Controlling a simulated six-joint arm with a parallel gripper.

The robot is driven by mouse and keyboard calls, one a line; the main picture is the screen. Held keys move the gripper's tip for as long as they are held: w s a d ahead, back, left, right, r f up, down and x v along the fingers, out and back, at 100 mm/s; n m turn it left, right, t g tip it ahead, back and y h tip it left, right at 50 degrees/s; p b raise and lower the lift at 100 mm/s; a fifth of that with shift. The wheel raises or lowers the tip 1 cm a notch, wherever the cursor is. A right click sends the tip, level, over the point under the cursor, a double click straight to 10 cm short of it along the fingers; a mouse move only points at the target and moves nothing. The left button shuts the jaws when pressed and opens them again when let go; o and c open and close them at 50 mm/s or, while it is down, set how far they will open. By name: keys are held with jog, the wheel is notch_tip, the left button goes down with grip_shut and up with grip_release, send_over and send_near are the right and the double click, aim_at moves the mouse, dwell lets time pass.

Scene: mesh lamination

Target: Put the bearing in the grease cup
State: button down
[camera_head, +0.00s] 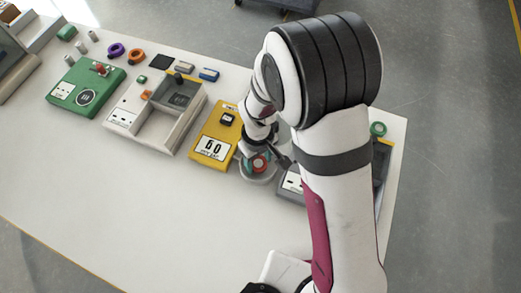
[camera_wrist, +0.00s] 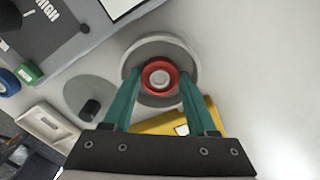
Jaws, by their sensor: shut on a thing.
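My gripper (camera_wrist: 160,76) is shut on the bearing (camera_wrist: 160,75), a red ring with a pale grey centre, held between two teal fingers. The grease cup (camera_wrist: 160,43), a round pale grey dish, lies right behind and around the bearing in the wrist view. The bearing overlaps the cup's inside, a little toward the lower side; its height against the rim is unclear. In the head view the red bearing (camera_head: 259,163) and my gripper (camera_head: 258,164) are over the grey cup (camera_head: 258,178), partly hidden by my arm.
A yellow device (camera_head: 212,148) with a display stands just left of the cup. A dark grey device (camera_head: 291,186) is to the right, mostly behind my arm. A grey disc with a black knob (camera_wrist: 90,108) lies near the cup. The front of the white table is clear.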

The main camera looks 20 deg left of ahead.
aim_at(259, 164)
jog(key=shift+f, duration=0.3)
jog(key=shift+c, duration=2.4)
grip_release()
jog(key=shift+r, duration=0.1)
notch_tip(259, 164, up, 12)
jog(key=s+d+r+m, duration=0.2)
jog(key=d+r+m, duration=0.2)
jog(key=d, duration=0.3)
jog(key=s+d+r+m, duration=0.2)
jog(key=d+r+m, duration=0.1)
jog(key=d+m, duration=0.25)
jog(key=s+d+r+m+y, duration=0.1)
jog(key=s+d+m, duration=0.5)
jog(key=s, duration=0.3)
jog(key=shift+d+r+m+y, duration=0.2)
jog(key=shift+r+m+y, duration=0.2)
jog(key=shift+m, duration=0.25)
